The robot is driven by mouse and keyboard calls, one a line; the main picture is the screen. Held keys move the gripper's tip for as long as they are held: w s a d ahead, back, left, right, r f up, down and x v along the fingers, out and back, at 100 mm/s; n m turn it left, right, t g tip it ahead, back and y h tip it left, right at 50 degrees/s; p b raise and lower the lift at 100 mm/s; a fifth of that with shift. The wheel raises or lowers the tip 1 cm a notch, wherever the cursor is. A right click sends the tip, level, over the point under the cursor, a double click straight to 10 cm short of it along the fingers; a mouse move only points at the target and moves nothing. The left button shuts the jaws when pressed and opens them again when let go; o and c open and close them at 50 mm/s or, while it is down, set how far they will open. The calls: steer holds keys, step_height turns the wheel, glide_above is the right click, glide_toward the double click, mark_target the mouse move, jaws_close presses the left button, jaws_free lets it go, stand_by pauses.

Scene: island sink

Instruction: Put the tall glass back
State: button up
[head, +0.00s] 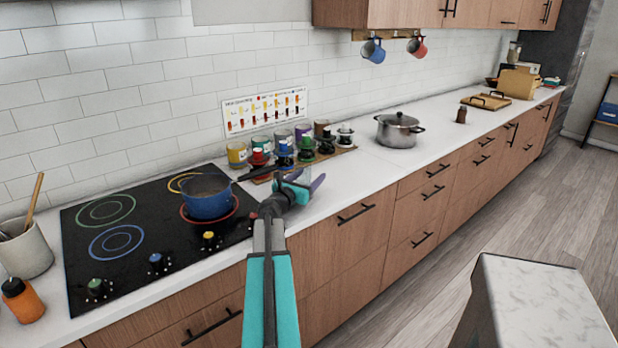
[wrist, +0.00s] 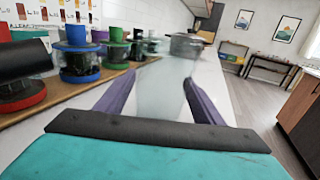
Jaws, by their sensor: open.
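A pale, see-through upright shape that looks like the tall glass (wrist: 165,92) stands between my gripper's two purple fingers in the wrist view. My gripper (wrist: 162,80) is open around it; I cannot tell whether either finger touches it. In the head view my gripper (head: 300,182) is over the white counter, just right of the stove and in front of the jar rack. The arm and fingers hide most of the glass there, and its base cannot be made out.
A blue pot (head: 208,197) sits on the black stove (head: 120,262) to the left. Several jars with coloured lids stand on a wooden board (head: 262,179) close behind my gripper. A steel pot (head: 398,131) stands farther right. The counter (head: 365,175) between is clear.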

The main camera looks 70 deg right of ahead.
steer(key=shift+r, duration=0.1)
steer(key=shift+w+a+b, duration=0.25)
steer(key=shift+w+a, duration=0.1)
steer(key=shift+a, duration=1.6)
steer(key=shift+w+a+b, duration=0.3)
steer(key=shift+w+a, duration=0.1)
steer(key=shift+a, duration=1.6)
steer(key=shift+w+a+b, duration=0.25)
steer(key=shift+w+a, duration=0.1)
steer(key=shift+a, duration=1.6)
steer(key=shift+s, duration=0.15)
